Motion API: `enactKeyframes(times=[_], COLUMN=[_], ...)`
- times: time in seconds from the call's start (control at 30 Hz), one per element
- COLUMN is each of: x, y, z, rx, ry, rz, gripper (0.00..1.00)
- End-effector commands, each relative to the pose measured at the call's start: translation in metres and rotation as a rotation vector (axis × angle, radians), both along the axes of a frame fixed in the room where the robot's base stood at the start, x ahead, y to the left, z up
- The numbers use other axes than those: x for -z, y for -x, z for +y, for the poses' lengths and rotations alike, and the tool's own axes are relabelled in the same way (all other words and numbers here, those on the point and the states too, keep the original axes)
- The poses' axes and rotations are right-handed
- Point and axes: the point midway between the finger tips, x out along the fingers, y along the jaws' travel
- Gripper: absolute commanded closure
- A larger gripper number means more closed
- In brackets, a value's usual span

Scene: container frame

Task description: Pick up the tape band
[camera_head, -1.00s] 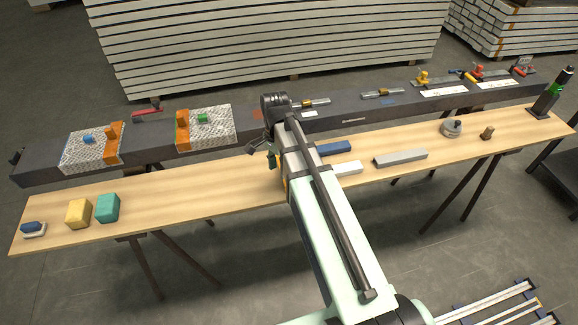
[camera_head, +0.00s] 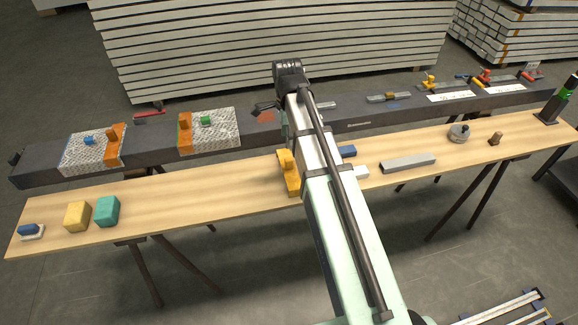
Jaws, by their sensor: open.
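A round grey object (camera_head: 459,133) with a small raised part lies on the right part of the wooden plank; it may be the tape band, but it is too small to be sure. My gripper (camera_head: 264,108) shows only in part as a dark piece left of my wrist, in front of the dark beam. It is open, with nothing seen in it, and is far to the left of the round object. My arm hides part of the plank's middle.
The wooden plank (camera_head: 180,203) holds a yellow block (camera_head: 77,216), a teal block (camera_head: 107,211), a yellow tool (camera_head: 288,174), a grey bar (camera_head: 408,163) and a small brown piece (camera_head: 495,139). The dark beam (camera_head: 50,168) behind carries wrapped pads and clamps.

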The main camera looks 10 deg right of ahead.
Motion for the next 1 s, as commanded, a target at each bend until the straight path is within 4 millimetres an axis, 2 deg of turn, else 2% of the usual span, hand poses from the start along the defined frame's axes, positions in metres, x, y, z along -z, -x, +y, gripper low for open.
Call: enactKeyframes(times=[0.3, 0.67, 1.0], x=[0.047, 0.065, 0.101], y=[0.001, 0.001, 0.003], z=[0.000, -0.001, -0.003], rx=[-0.001, -0.001, -0.001], ry=[0.000, 0.000, 0.000], rz=[0.002, 0.001, 0.001], gripper=[0.50, 0.50, 0.50])
